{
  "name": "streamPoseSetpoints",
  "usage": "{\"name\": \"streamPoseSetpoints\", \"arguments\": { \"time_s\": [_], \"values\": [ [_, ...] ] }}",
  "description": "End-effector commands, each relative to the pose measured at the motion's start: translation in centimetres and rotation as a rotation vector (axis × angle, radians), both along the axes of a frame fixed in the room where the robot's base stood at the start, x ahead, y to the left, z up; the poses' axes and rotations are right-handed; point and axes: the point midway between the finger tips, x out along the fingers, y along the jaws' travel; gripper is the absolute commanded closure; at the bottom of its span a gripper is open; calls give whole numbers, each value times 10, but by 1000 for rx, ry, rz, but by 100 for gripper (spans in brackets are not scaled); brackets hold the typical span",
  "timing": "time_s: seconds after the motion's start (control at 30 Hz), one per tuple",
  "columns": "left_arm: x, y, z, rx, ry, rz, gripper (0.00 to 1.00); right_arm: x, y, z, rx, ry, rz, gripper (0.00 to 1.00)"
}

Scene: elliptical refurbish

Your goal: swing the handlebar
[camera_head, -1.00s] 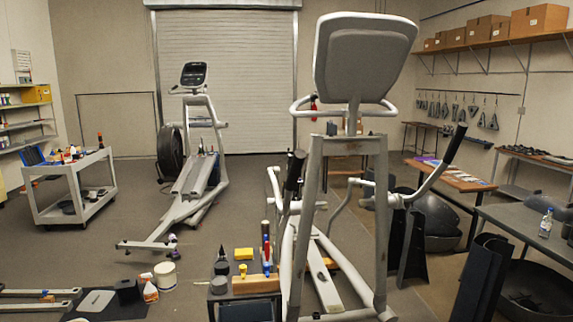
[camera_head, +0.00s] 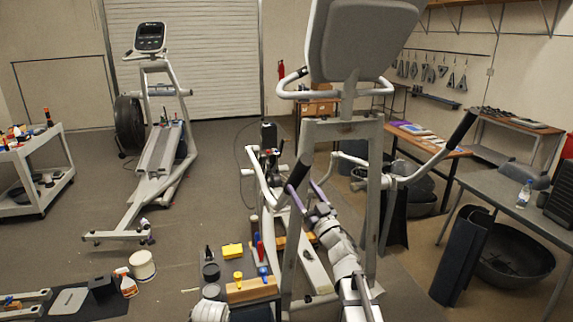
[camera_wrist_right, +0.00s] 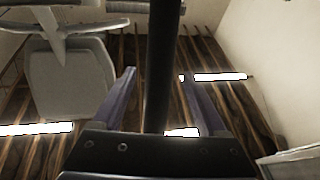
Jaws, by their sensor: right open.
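The near elliptical has two moving handlebars with black grips. The handlebar on its left (camera_head: 302,170) leans up between the frame posts; the handlebar on its right (camera_head: 462,131) reaches out to the right. My right gripper (camera_head: 302,187) is open, with its purple-grey fingers at the lower part of the left handlebar's grip. In the right wrist view, the black handlebar (camera_wrist_right: 163,65) runs between the two spread fingers of my right gripper (camera_wrist_right: 158,78), with gaps on both sides.
The elliptical's console (camera_head: 362,40) and grey posts stand close to my right arm. A small dark stand with a wooden block (camera_head: 252,290) and bottles is at the lower middle. A second elliptical (camera_head: 160,150) stands behind left. A grey table (camera_head: 495,197) is at the right.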

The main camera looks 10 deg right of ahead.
Motion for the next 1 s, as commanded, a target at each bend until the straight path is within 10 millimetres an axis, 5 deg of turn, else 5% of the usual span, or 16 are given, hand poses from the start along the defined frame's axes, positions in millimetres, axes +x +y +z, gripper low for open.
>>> {"name": "streamPoseSetpoints", "arguments": {
  "time_s": [0.27,0.73,1.0],
  "values": [
    [0,0,3,0,0,0,50,6,1,4,-1,-2,3,25],
    [0,0,28,-1,0,4,50,64,14,29,-1,-1,2,25],
    [0,0,30,-1,0,5,50,70,17,30,-1,-1,1,25]
  ]
}}
